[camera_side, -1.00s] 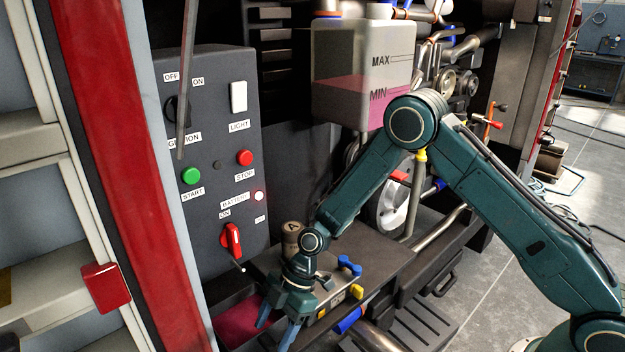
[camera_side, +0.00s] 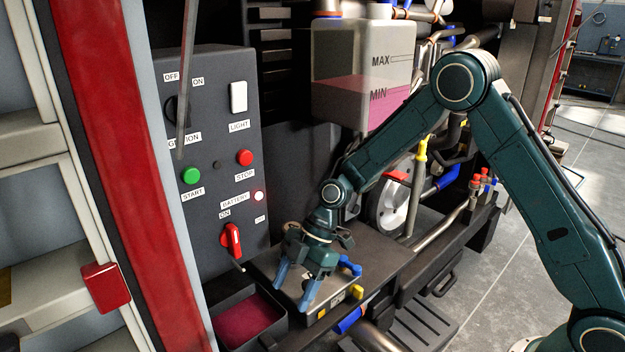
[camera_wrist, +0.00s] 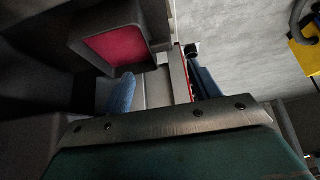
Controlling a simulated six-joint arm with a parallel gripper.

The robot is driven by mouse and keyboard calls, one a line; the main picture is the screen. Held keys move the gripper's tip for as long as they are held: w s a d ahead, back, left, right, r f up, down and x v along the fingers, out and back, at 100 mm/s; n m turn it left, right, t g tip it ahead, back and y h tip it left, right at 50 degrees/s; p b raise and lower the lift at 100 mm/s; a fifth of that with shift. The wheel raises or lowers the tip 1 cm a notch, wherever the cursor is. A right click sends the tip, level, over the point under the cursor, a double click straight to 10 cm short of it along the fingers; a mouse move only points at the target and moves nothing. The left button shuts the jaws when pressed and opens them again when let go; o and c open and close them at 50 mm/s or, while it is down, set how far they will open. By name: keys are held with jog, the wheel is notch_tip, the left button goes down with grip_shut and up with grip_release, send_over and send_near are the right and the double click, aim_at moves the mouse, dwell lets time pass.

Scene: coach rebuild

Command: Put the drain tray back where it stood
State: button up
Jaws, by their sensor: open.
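The drain tray is a dark open box (camera_side: 232,292) with dark pink liquid in it, at the foot of the control panel in the side view. It also shows in the wrist view (camera_wrist: 101,22), at upper left. My gripper (camera_side: 294,287) is open and empty, pointing down just right of the tray, over the grey battery-like block (camera_side: 341,303). In the wrist view my gripper's blue fingers (camera_wrist: 164,90) are spread, with the tray to the left and beyond them. I cannot tell whether the fingertips touch the block.
The control panel (camera_side: 212,120) with a red switch (camera_side: 231,241) rises behind the tray. A dark shelf (camera_side: 395,262) runs right, with blue and yellow caps near my gripper. A red-and-grey frame post (camera_side: 120,150) stands left. A coolant tank (camera_side: 350,60) hangs above.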

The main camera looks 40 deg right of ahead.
jog(key=shift+r, duration=0.1)
dwell(0.3)
jog(key=s+d+r+m+t+h, duration=0.2)
jog(key=s+d+r+m, duration=0.2)
jog(key=r, duration=0.5)
jog(key=s+d+r+m+t+h, duration=0.1)
jog(key=s+d+r+m, duration=0.3)
jog(key=r, duration=0.4)
jog(key=s+d+r+m+t+h, duration=0.1)
jog(key=s+d+r+m, duration=0.2)
jog(key=s, duration=0.6)
jog(key=s+d+r+m+t+h, duration=0.1)
jog(key=s+d+r+m+h, duration=0.1)
jog(key=s+d+m, duration=0.3)
jog(key=shift+s+d+r+m+t+h, duration=0.3)
jog(key=shift+s+m, duration=0.7)
jog(key=shift+s, duration=1.4)
jog(key=shift+a+r, duration=0.1)
